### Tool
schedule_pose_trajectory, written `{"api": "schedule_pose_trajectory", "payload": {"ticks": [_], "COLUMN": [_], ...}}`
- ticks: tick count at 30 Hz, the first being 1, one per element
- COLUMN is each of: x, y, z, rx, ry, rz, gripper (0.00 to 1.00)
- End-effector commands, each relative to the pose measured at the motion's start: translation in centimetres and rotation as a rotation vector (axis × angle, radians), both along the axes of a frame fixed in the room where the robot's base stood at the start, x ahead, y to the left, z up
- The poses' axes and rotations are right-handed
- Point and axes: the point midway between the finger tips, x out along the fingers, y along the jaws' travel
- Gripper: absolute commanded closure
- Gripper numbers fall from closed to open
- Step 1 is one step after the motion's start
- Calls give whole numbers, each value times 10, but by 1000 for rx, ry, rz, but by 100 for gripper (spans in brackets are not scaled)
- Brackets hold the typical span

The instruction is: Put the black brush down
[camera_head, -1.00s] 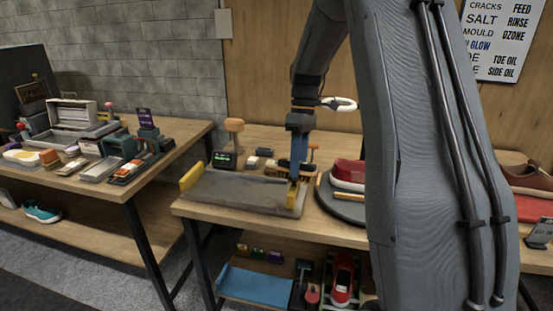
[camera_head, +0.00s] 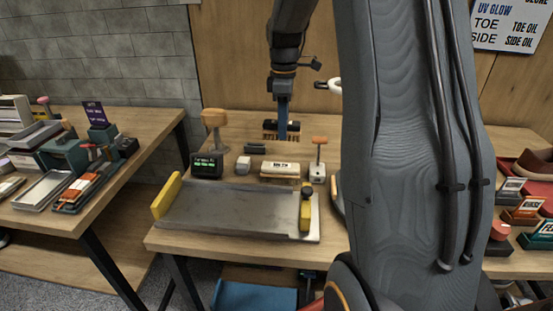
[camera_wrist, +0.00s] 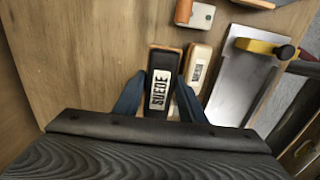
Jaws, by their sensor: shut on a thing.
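The black brush (camera_wrist: 160,84) has a dark top with a white "SUEDE" label and an orange-brown end in the wrist view. My gripper (camera_wrist: 160,98) is shut on it, one blue finger on each long side. In the head view the brush (camera_head: 270,125) is a dark block with bristles, held by my gripper (camera_head: 282,130) over the back of the wooden table (camera_head: 235,128). I cannot tell whether it touches the tabletop.
A cream brush (camera_head: 280,168) lies in front of the black one, close beside it in the wrist view (camera_wrist: 197,66). A grey block (camera_head: 243,165), a display box (camera_head: 206,165) and an orange-topped tool (camera_head: 318,160) stand behind the metal tray (camera_head: 230,208). Bare wood lies left in the wrist view.

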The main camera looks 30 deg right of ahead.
Motion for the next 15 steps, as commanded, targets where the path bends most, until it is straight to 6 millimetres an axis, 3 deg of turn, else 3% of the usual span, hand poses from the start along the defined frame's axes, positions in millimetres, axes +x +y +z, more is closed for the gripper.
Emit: {"api": "schedule_pose_trajectory", "payload": {"ticks": [11,15], "x": [-1,-2], "y": [-3,-3], "z": [-4,-19], "rx": [-4,-3], "ry": [-9,-6], "rz": [-5,-6], "gripper": [81,81]}}
